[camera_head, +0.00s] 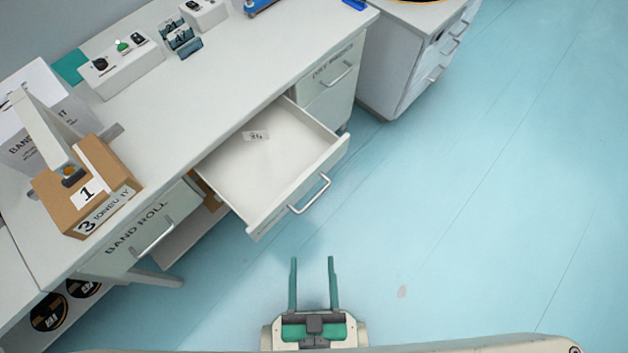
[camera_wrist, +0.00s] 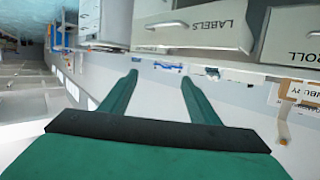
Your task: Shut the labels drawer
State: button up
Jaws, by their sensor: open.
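The labels drawer (camera_head: 237,187) is pulled well out from the white desk in the head view. It holds a small label slip (camera_head: 255,135) and looks otherwise empty. Its bar handle (camera_head: 312,197) is on the outer front. In the wrist view the drawer's front (camera_wrist: 205,37), marked LABELS, shows at the top with its handle. My gripper (camera_head: 312,260) is open and empty, with green fingers pointing toward the desk. It is apart from the drawer front, below the handle in the head view. The wrist view shows the fingers (camera_wrist: 158,76) spread with nothing between them.
The band roll drawer (camera_head: 142,232) is at the left and a closed drawer (camera_head: 333,78) at the right. A cardboard box (camera_head: 85,190) stands on the desk (camera_head: 170,92). Another cabinet (camera_head: 395,65) stands at the upper right. The blue floor (camera_head: 480,220) at right is clear.

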jog(key=d+f+m, duration=0.1)
jog(key=f, duration=0.2)
jog(key=w+d+f+m+g+h, duration=0.1)
jog(key=f+m, duration=0.1)
jog(key=f, duration=0.2)
jog(key=d+f+m+g, duration=0.1)
jog(key=f+m, duration=0.1)
jog(key=f, duration=0.2)
jog(key=shift+w, duration=0.4)
grip_shut()
jog(key=m+y, duration=1.4)
jog(key=m, duration=0.8)
send_near(326, 167)
jog(key=x, duration=0.6)
jog(key=shift+w+a+r, duration=0.1)
jog(key=shift+w+a, duration=0.05)
jog(key=shift+w, duration=0.05)
